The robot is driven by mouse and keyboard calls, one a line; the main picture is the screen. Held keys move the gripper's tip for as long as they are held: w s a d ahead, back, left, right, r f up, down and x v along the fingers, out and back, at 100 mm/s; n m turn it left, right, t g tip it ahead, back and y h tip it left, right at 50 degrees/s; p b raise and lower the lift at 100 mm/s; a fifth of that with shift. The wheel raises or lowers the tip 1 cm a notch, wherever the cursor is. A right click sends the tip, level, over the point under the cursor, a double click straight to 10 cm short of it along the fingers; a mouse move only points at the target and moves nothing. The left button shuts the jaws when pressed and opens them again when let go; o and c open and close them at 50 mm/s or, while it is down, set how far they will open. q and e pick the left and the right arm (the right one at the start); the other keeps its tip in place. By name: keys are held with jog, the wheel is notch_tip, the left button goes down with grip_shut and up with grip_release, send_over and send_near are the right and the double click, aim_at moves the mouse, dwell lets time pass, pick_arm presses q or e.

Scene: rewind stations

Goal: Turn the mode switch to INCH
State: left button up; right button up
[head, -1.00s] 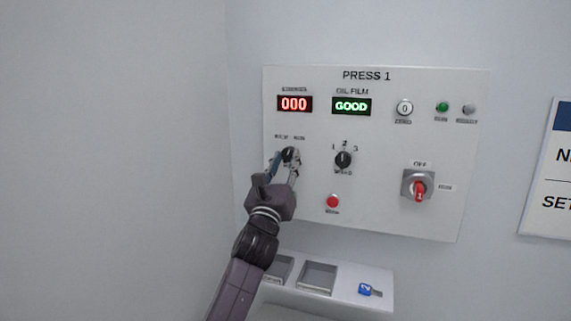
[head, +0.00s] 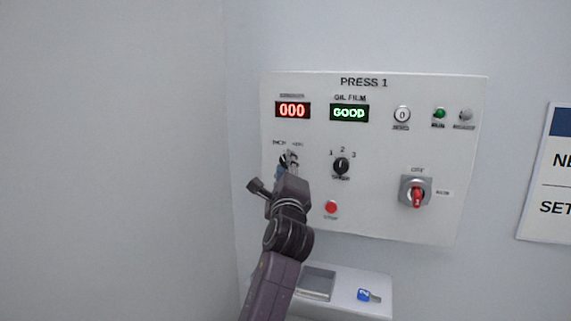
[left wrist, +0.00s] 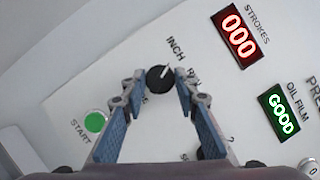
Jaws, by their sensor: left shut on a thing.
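The mode switch (left wrist: 160,78) is a round black knob with a white pointer line. It sits below the INCH and RUN labels, which look tilted in the left wrist view. The pointer slants up and right, toward the INCH side of the gap between the labels. My left gripper (left wrist: 160,88) is shut on the knob, one blue-padded finger at each side. In the head view my left gripper (head: 288,164) covers most of the switch at the panel's left side. My right gripper is not in view.
The PRESS 1 panel (head: 385,225) also carries a speed knob (head: 341,166), a red stop button (head: 331,207) and a grey rotary switch with a red handle (head: 416,193). A green start button (left wrist: 96,122) is close to my left fingers.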

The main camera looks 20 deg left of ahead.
pick_arm(q)
jog(key=shift+n, duration=0.7)
jog(key=o, duration=1.1)
jog(key=shift+o, duration=0.2)
jog(key=shift+s, duration=0.1)
jog(key=v, duration=1.2)
jog(key=shift+r, duration=0.2)
jog(key=shift+d, duration=0.1)
